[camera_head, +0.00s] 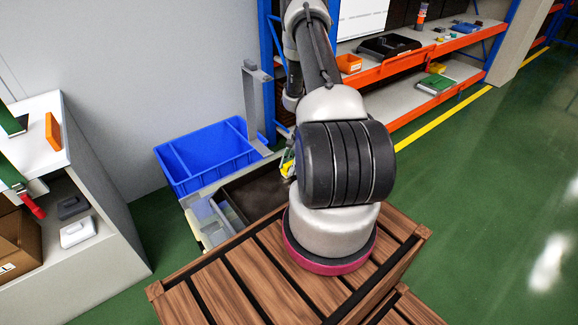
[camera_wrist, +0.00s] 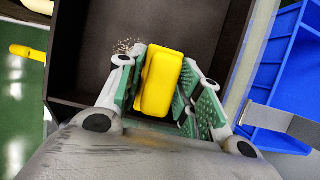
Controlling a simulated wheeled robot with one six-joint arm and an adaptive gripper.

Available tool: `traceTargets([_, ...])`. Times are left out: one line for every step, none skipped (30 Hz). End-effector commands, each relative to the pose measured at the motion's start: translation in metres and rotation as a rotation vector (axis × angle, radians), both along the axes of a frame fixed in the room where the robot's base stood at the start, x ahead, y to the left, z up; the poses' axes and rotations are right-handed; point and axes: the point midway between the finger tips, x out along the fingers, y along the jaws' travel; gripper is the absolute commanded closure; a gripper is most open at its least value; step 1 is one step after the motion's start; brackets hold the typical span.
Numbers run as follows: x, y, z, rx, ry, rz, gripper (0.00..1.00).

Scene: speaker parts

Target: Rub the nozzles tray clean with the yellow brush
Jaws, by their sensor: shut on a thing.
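The yellow brush (camera_wrist: 160,78) is between the green-padded fingers of my gripper (camera_wrist: 160,88) in the wrist view, and the gripper is shut on it. A dark brown tray (camera_wrist: 205,30), which I take for the nozzles tray, lies below the brush. A small patch of pale specks (camera_wrist: 127,46) lies on the tray floor, just left of the brush. I cannot tell whether the brush touches the floor. In the head view my arm hides much of the tray (camera_head: 250,190), and only a bit of the yellow brush (camera_head: 287,167) shows.
A blue crate (camera_head: 208,155) stands behind the tray, with a grey post (camera_head: 252,105) near its right side. Grey bins (camera_head: 228,214) stand left of the tray. A white shelf unit (camera_head: 100,215) is at the left, and an orange-beamed rack (camera_head: 400,65) is at the back right.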

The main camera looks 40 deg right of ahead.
Motion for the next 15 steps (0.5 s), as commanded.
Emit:
traceTargets([0.001, 0.0, 0.005, -0.001, -0.002, 0.001, 0.84])
traceTargets([0.002, 0.0, 0.008, -0.002, -0.002, 0.002, 0.84])
traceTargets([0.002, -0.001, 0.012, -0.002, -0.003, 0.003, 0.84])
traceTargets([0.003, -0.001, 0.015, -0.002, -0.004, 0.004, 0.84])
traceTargets([0.003, 0.0, 0.017, -0.002, -0.003, 0.004, 0.84])
traceTargets([0.003, 0.0, 0.021, -0.001, -0.002, 0.005, 0.84])
traceTargets([0.003, 0.0, 0.024, -0.001, -0.002, 0.005, 0.84])
traceTargets([0.003, 0.0, 0.027, -0.001, -0.002, 0.005, 0.84])
traceTargets([0.004, 0.0, 0.03, -0.001, -0.002, 0.006, 0.84])
traceTargets([0.004, 0.0, 0.033, -0.001, -0.002, 0.006, 0.84])
traceTargets([0.004, 0.0, 0.035, -0.001, -0.002, 0.006, 0.84])
traceTargets([0.004, 0.0, 0.039, -0.001, -0.003, 0.006, 0.84])
traceTargets([0.005, 0.0, 0.041, -0.001, -0.003, 0.007, 0.84])
traceTargets([0.005, 0.0, 0.043, -0.001, -0.002, 0.009, 0.84])
traceTargets([0.004, 0.0, 0.045, -0.001, -0.002, 0.009, 0.84])
